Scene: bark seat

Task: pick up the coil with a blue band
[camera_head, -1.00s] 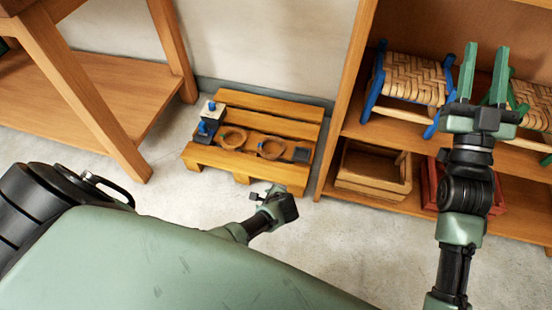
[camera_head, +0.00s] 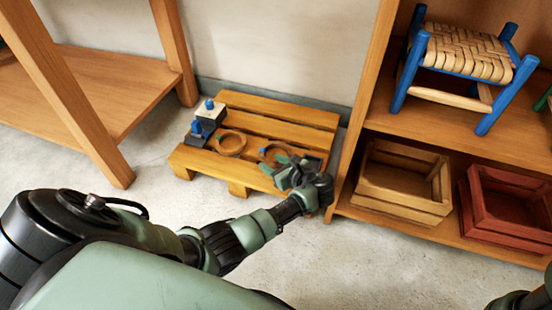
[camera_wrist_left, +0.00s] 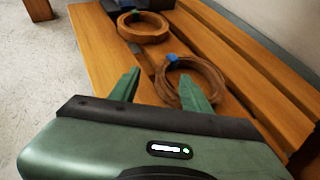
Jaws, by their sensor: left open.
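The brown coil with a blue band (camera_head: 277,144) lies on the wooden pallet (camera_head: 290,117), partly hidden behind my left gripper (camera_head: 286,168) in the head view. In the left wrist view this coil (camera_wrist_left: 209,72) lies just beyond the fingertips, its blue band on the upper left. My left gripper (camera_wrist_left: 158,80) is open and empty, its right fingertip overlapping the coil's near edge in the picture; I cannot tell if they touch. A second brown coil (camera_head: 231,153) lies to the left on the pallet and also shows in the left wrist view (camera_wrist_left: 143,37). My right gripper is out of view.
Small blocks with blue tops (camera_head: 208,112) stand at the pallet's left end. A shelf to the right holds a blue stool (camera_head: 465,55), a wooden crate (camera_head: 400,205) and a red crate (camera_head: 505,230). A wooden table's leg (camera_head: 95,130) stands at left. Floor in front is clear.

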